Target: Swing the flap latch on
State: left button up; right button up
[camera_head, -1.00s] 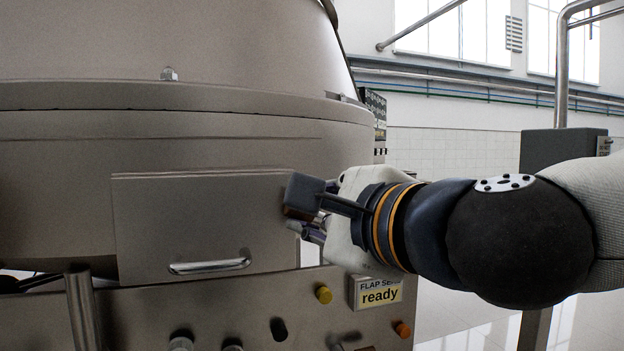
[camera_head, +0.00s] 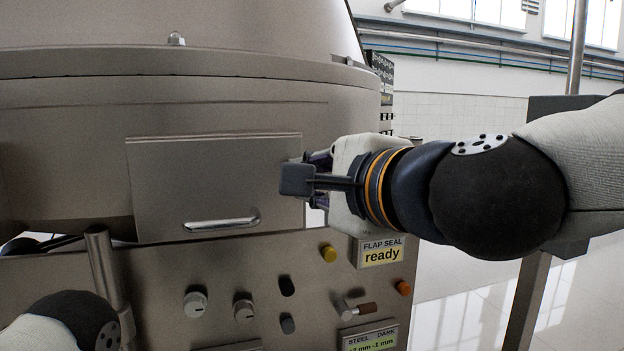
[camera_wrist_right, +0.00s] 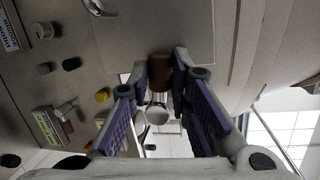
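The flap (camera_head: 220,185) is a flat metal door with a bar handle (camera_head: 222,221), flush against the separator housing. My right gripper (camera_head: 308,172) is at the flap's right edge, and its wrist hides the latch in the head view. In the right wrist view, the latch's brown grip (camera_wrist_right: 160,72) stands between the purple-padded fingertips, with a pale round metal part (camera_wrist_right: 157,114) just below it. The fingers look open, with a narrow gap on either side of the grip; contact is not clear. My left gripper is out of view; only part of that arm shows at lower left.
Below the flap is a control panel (camera_head: 180,275) with knobs, a yellow button (camera_head: 328,254) and a brown-tipped lever (camera_head: 358,308). A sign (camera_head: 383,251) reads "FLAP SEAL ready". A metal post (camera_head: 104,265) stands at left.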

jog(key=o, duration=0.4)
jog(key=shift+c, duration=0.2)
jog(key=v, duration=1.2)
